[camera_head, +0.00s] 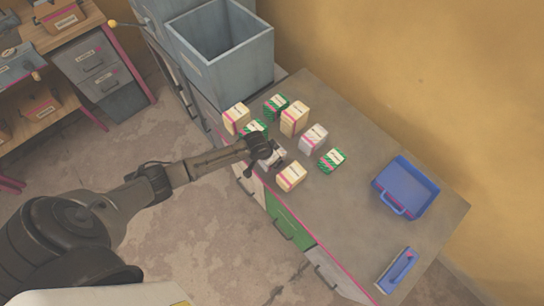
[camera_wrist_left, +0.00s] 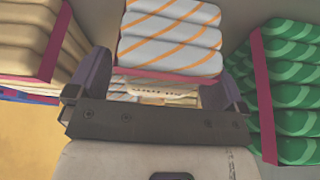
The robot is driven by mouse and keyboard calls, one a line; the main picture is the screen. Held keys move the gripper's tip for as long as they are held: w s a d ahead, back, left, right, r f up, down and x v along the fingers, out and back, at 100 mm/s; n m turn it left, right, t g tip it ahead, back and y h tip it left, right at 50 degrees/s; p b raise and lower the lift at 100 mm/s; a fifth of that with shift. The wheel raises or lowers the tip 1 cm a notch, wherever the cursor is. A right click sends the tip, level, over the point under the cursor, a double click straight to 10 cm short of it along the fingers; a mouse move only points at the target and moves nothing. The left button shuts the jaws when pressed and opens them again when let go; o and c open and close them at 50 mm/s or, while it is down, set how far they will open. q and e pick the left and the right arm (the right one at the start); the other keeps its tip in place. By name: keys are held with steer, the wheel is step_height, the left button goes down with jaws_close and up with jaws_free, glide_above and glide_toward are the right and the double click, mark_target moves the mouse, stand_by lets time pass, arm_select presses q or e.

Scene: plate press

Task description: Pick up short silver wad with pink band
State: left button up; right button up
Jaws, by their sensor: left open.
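My left gripper (camera_head: 266,157) is open at the near edge of the grey table, over a silver wad (camera_head: 275,154) that it partly hides. In the wrist view its fingers (camera_wrist_left: 164,88) stand apart, with a pale labelled wad surface (camera_wrist_left: 150,91) showing between them; I cannot tell if they touch it. A silver wad with orange stripes and a pink band (camera_wrist_left: 170,40) rises just beyond the fingers. Another silver wad (camera_head: 313,138) stands farther right on the table and looks taller. My right gripper is not in view.
Cream wads (camera_head: 291,176) and green wads (camera_head: 332,160) stand close around. In the wrist view a cream stack (camera_wrist_left: 30,40) is at left and a green stack (camera_wrist_left: 290,90) at right. A blue tray (camera_head: 405,187) and a blue-handled tool (camera_head: 397,270) lie right. A grey bin (camera_head: 222,75) stands behind.

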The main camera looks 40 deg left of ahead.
arm_select(q)
steer(key=shift+f, duration=0.2)
steer(key=shift+c, duration=0.2)
steer(key=c, duration=1)
steer(key=shift+r, duration=0.15)
steer(key=r, duration=0.3)
steer(key=s+r, duration=0.1)
steer(key=r, duration=0.1)
steer(key=shift+d+p, duration=0.3)
steer(key=shift+p, duration=0.1)
steer(key=s+d+r+p, duration=0.1)
steer(key=s+d+r, duration=0.4)
steer(key=s, duration=0.4)
steer(key=shift+d+r, duration=0.25)
steer(key=shift+r, duration=0.35)
